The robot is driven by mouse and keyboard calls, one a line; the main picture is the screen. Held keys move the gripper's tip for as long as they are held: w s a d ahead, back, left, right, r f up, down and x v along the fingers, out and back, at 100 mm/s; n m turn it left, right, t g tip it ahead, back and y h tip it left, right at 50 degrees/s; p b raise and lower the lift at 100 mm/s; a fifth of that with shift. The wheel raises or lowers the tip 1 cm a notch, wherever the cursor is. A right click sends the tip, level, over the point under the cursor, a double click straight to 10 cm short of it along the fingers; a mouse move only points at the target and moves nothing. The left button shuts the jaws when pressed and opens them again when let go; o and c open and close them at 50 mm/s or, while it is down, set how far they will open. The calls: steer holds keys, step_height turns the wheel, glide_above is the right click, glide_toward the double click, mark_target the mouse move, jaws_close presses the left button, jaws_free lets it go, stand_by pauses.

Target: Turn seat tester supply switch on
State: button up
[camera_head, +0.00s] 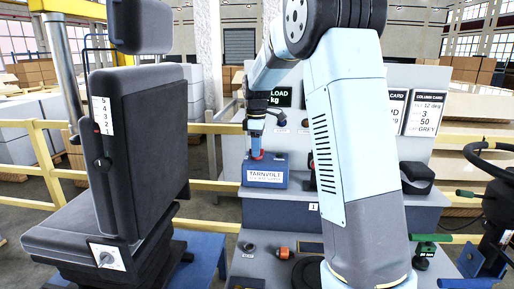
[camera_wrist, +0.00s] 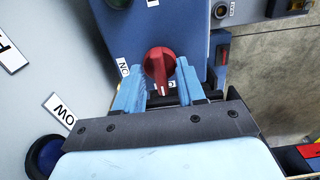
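The seat tester supply is a blue box (camera_head: 266,173) marked TARNVOLT on the bench in the head view. Its red rotary switch (camera_wrist: 160,66) shows in the wrist view, with its pointer toward the bottom of the picture. An ON label (camera_wrist: 124,67) is left of the switch. Another label below the switch is partly hidden. My gripper (camera_wrist: 159,78) is open, one blue finger on each side of the switch, with narrow gaps visible. In the head view my gripper (camera_head: 255,150) is at the top of the box. Firm contact cannot be told.
A black seat (camera_head: 140,140) stands at the left in the head view. An orange-tipped item (camera_head: 283,253) lies on the bench front. A black pouch-like object (camera_head: 417,176) and a steering wheel (camera_head: 490,160) are at the right. A blue round button (camera_wrist: 45,155) shows in the wrist view.

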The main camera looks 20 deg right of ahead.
steer(key=shift+c, duration=0.3)
jaws_close()
steer(key=shift+m, duration=0.4)
steer(key=m, duration=0.3)
steer(key=shift+m, duration=0.4)
steer(key=m, duration=0.9)
steer(key=shift+r, duration=0.1)
steer(key=shift+m, duration=2.2)
